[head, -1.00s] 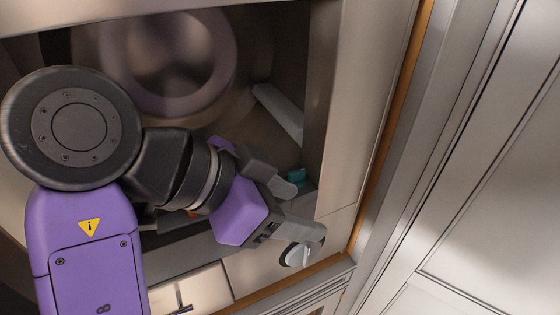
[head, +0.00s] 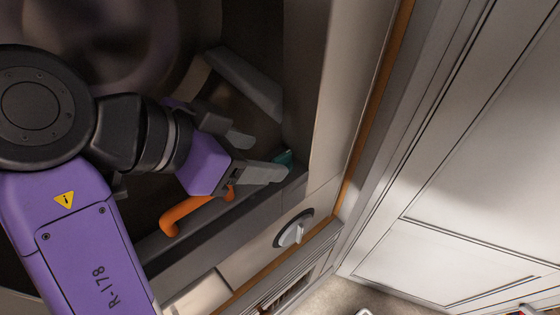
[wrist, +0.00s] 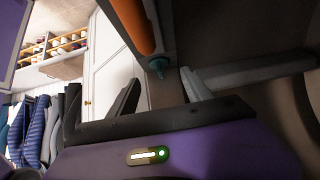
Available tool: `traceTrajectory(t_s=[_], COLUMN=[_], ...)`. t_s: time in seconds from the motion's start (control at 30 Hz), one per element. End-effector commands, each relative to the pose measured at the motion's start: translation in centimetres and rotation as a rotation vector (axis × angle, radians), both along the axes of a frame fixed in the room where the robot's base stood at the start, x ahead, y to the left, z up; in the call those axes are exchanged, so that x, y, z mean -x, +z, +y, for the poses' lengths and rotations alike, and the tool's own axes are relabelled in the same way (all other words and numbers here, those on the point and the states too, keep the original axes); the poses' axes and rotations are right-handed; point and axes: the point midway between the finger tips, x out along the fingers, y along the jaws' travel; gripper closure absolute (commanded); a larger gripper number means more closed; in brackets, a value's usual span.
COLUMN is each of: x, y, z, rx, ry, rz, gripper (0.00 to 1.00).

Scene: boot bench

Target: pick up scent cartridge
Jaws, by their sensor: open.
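The small teal piece, which I take as the scent cartridge (head: 284,158), sits at the right end of a dark ledge in the recess, partly hidden by my gripper's lower finger. In the wrist view the teal piece (wrist: 158,65) shows ahead, between the directions of the two fingers and beside an orange bar. My gripper (head: 261,156) is open, its grey fingers apart with nothing between them. In the wrist view its fingertips (wrist: 160,88) stand just short of the teal piece. I cannot tell if they touch it.
An orange curved handle (head: 188,212) lies along the ledge below my gripper; its bar also shows in the wrist view (wrist: 138,24). A grey slanted bar (head: 245,82) is above. A round knob (head: 293,231) is on the front panel. The recess's right wall (head: 318,95) is close.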

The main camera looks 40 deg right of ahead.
Motion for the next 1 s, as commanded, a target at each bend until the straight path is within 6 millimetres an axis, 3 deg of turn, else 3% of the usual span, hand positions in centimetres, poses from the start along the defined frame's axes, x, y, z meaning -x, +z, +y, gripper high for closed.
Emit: traceTrajectory(t_s=[0.3,0.63,0.67,0.93,1.0], x=[0.1,0.0,0.0,0.0,0.0], y=[-2.6,-3.3,-3.3,-3.3,-3.3], z=[-3.2,-3.8,-3.8,-3.8,-3.8], rx=[0.002,0.0,0.0,0.0,0.0], ry=[0.0,0.001,0.001,0.001,0.001], rz=[0.001,-0.001,-0.001,-0.001,-0.001], gripper=[0.42,0.42,0.44,0.97,1.0])
